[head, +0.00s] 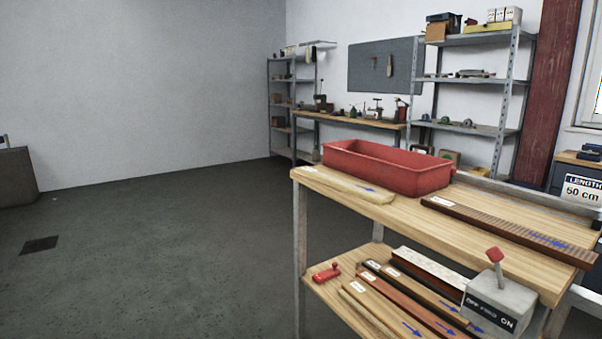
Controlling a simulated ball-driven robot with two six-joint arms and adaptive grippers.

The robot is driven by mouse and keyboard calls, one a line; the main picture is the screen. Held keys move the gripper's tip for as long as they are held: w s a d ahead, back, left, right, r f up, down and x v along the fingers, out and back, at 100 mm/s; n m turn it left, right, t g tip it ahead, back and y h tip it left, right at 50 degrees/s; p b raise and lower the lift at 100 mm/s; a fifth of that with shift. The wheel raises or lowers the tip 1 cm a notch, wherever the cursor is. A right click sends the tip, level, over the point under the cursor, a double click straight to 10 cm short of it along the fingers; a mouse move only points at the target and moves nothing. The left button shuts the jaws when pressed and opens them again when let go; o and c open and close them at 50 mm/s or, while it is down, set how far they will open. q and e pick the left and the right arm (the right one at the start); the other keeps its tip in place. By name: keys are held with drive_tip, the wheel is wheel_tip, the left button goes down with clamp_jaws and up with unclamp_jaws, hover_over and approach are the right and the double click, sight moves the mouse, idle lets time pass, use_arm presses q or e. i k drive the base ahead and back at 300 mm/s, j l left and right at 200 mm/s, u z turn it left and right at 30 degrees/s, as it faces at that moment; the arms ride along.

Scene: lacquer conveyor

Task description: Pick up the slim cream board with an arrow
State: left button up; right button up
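A pale cream board (340,182) lies on the worktable top at its left edge, in front of the red bin, with a white label at one end and a blue arrow. Another slim pale board (372,313) lies on the lower shelf at its front edge, also with a label and a blue arrow. I cannot tell which is the slim cream one. Neither of my grippers is in view.
A red bin (385,170) and a dark striped board (500,222) are on the table top (440,220). Several other boards and a red tool (326,273) lie on the lower shelf. A switch box (497,302) with a red lever stands front right.

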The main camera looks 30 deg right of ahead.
sight(374, 194)
drive_tip(key=i+z, duration=0.2)
drive_tip(key=i, duration=0.3)
drive_tip(key=i+j+z, duration=0.15)
drive_tip(key=i, duration=0.35)
drive_tip(key=i+j+z, duration=0.2)
drive_tip(key=i, duration=0.3)
